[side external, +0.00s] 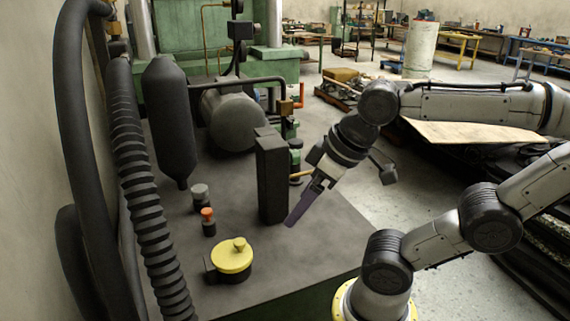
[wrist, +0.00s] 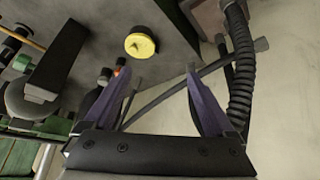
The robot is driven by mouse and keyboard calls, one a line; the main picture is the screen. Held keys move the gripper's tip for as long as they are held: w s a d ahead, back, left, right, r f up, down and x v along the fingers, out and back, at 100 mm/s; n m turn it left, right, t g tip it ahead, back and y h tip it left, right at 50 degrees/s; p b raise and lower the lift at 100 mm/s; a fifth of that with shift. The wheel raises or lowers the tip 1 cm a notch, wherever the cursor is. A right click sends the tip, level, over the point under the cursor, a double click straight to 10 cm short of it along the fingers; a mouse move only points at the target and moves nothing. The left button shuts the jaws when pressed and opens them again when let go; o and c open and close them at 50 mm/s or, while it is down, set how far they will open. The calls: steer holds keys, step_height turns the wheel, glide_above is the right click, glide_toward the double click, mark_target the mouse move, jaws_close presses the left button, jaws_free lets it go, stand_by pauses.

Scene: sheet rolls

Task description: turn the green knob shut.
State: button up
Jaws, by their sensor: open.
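My gripper (side external: 297,212) is in front of the block's right side, pointing down and left, with purple fingers. In the wrist view my gripper (wrist: 158,73) has its fingers spread apart, with nothing between them. Green parts show at that view's left edge, but I cannot tell which one is the knob.
A yellow round knob (side external: 232,254), an orange-capped knob (side external: 208,215) and a grey-capped one (side external: 200,192) stand on the bench left of the block. A tan rod (side external: 301,174) sticks out near the green one. Thick black hoses (side external: 150,215) line the left.

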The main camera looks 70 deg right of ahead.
steer(key=w+d+r+m+t+h, duration=0.2)
steer(key=w+d+m+t+h, duration=0.25)
steer(key=w+d+m, duration=0.85)
steer(key=s+d+m+t+h, duration=0.1)
steer(key=s+d+m+h, duration=0.25)
steer(key=d+m, duration=0.45)
steer(key=s+d+m+t+h, duration=0.15)
steer(key=d+m+h, duration=0.3)
steer(key=d, duration=0.55)
step_height(320, 180, down, 15)
steer(key=m, duration=0.2)
steer(key=x, duration=1.4)
steer(key=shift+s+d+f, duration=0.2)
steer(key=shift+f, duration=0.05)
steer(key=shift+n, duration=0.25)
